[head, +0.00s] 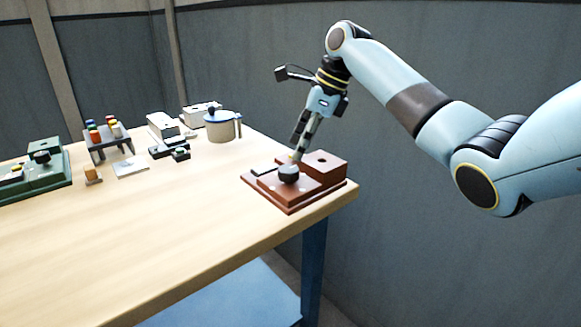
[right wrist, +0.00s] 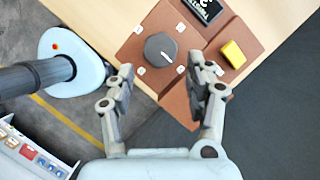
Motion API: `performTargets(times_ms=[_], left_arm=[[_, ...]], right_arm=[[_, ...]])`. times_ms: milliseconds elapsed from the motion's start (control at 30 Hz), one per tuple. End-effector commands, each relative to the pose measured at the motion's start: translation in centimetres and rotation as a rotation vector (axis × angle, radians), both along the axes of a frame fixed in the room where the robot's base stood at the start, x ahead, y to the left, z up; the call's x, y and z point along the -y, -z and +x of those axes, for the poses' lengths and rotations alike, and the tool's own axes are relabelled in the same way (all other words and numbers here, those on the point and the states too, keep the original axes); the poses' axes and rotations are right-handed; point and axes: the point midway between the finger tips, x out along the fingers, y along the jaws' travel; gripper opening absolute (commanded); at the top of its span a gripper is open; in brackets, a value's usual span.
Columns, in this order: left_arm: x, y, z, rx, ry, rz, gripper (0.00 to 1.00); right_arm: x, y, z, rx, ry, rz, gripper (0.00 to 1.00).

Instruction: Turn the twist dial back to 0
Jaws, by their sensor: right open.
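The twist dial (head: 289,173) is a dark round knob on a reddish-brown base (head: 291,197) near the table's right corner. In the right wrist view, the dial (right wrist: 160,49) has a white pointer line aimed to the lower right. Small white labels surround it on the base (right wrist: 128,50); their figures are too small to read. My right gripper (head: 298,155) is just above the base, beside the dial. In its wrist view, the open fingers (right wrist: 163,72) are apart and empty, with the dial beyond the tips. My left gripper is out of view.
A dark display (right wrist: 203,10) and a yellow block (right wrist: 233,54) sit on the base near the dial. A raised brown block (head: 324,167) stands behind it. A lidded pot (head: 221,127), a rack (head: 108,144) and a green device (head: 40,183) stand farther left. The table's front is clear.

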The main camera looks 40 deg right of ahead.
Motion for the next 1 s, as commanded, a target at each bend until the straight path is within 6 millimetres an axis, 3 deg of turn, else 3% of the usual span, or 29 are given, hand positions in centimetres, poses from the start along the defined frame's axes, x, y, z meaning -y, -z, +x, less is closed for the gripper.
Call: performTargets(times_ms=[100,300,700,1000], left_arm=[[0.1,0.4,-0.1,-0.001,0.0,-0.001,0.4],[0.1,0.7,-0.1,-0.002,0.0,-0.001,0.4],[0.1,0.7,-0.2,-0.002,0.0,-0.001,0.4],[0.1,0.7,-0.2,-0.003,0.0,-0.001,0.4]], right_arm=[[-0.8,2.4,0.6,-0.002,0.0,0.002,0.54],[-1.5,5.0,1.3,-0.001,-0.001,0.0,0.54],[-1.8,5.7,1.5,0.001,-0.001,-0.002,0.54],[-1.8,5.7,1.5,0.001,-0.001,-0.002,0.15]])
